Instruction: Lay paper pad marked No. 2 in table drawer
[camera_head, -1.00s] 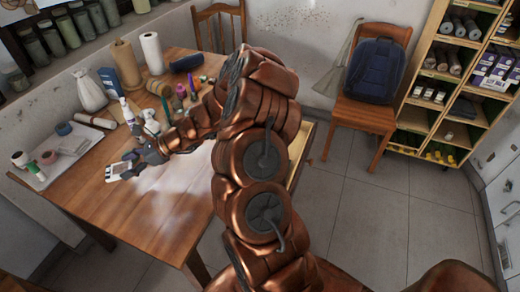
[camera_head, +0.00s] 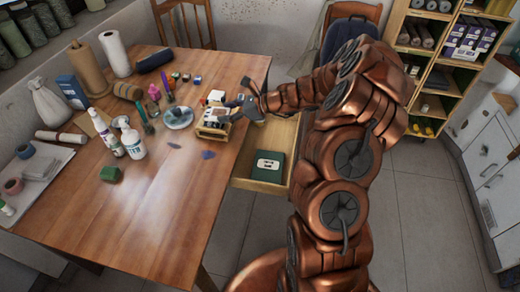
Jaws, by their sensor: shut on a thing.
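The table drawer (camera_head: 262,186) is pulled open at the table's right side. In it lies a dark green pad (camera_head: 266,176) with a white label, whose marking is too small to read. My gripper (camera_head: 232,108) is over the table's right edge, left of and beyond the pad. It appears shut on a small white object with dark marks (camera_head: 212,118), at a light wooden tray or box; I cannot tell whether they touch. The held object's marking cannot be read, and its far side is hidden.
The wooden table (camera_head: 165,215) is clear at the front. Bottles (camera_head: 133,145), a plate (camera_head: 179,118) and paper rolls (camera_head: 115,54) crowd its back and left. A chair with a blue backpack (camera_head: 345,38) stands behind my arm.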

